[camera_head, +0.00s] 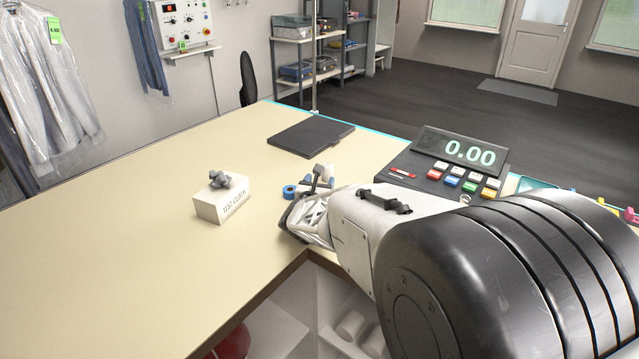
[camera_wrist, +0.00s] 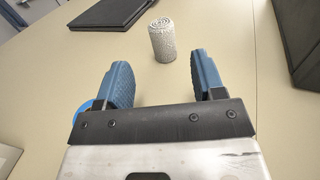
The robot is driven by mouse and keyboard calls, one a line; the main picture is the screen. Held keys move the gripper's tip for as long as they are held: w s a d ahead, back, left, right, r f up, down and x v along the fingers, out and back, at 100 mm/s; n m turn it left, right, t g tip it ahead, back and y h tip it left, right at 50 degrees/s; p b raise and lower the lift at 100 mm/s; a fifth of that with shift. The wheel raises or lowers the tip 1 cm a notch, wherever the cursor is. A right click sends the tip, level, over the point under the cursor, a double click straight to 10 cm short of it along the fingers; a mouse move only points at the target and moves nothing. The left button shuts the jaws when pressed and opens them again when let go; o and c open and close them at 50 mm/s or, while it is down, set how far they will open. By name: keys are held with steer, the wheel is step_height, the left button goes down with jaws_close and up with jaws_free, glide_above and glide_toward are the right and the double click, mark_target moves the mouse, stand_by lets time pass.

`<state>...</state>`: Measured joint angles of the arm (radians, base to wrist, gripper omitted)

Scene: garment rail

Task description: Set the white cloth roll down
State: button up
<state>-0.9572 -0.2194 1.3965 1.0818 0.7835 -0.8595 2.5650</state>
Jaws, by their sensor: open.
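The white cloth roll (camera_wrist: 162,41) stands upright on the beige counter in the wrist view, with its spiral end up. It is just beyond my fingertips, roughly centred between them. My gripper (camera_wrist: 160,68) is open, with its two blue fingers apart and nothing held between them. In the head view my gripper (camera_head: 311,190) is low over the counter near its inner corner, partly hidden by my own wrist. The roll is mostly hidden there behind my gripper, and I cannot make it out clearly.
A blue tape roll (camera_head: 289,191) lies beside my gripper. A TEST CLOTH box (camera_head: 222,204) stands to the left, and a dark flat pad (camera_head: 311,136) lies behind. A register (camera_head: 440,168) is at right. The counter's left part (camera_head: 120,270) is clear. White cylinders (camera_head: 350,325) sit below.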

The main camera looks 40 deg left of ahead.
stand_by(0.6)
steer(key=w+d+r+n+g, duration=0.2)
steer(key=w+d+r+n, duration=0.3)
steer(key=d, duration=0.3)
steer(key=w+d+r+n+g, duration=0.15)
steer(key=d+r+n, duration=0.25)
steer(key=d+r, duration=0.4)
steer(key=s+d+r+n+g+h, duration=0.1)
steer(key=s+d+r+n+g, duration=0.2)
steer(key=d, duration=0.8)
steer(key=s+d+r+n, duration=0.1)
steer(key=d+r+n, duration=0.2)
steer(key=d+n, duration=0.55)
steer(key=s+d+f+n+g+h, duration=0.1)
steer(key=s+d+n+g+h, duration=0.2)
steer(key=s+d, duration=1.4)
steer(key=s+d+f+n+g+h, duration=0.2)
steer(key=s+d+n, duration=0.6)
steer(key=s+d, duration=0.8)
steer(key=shift+s+d+g+h, duration=0.45)
steer(key=shift+d+g, duration=0.4)
steer(key=shift+g, duration=0.4)
steer(key=shift+w, duration=0.1)
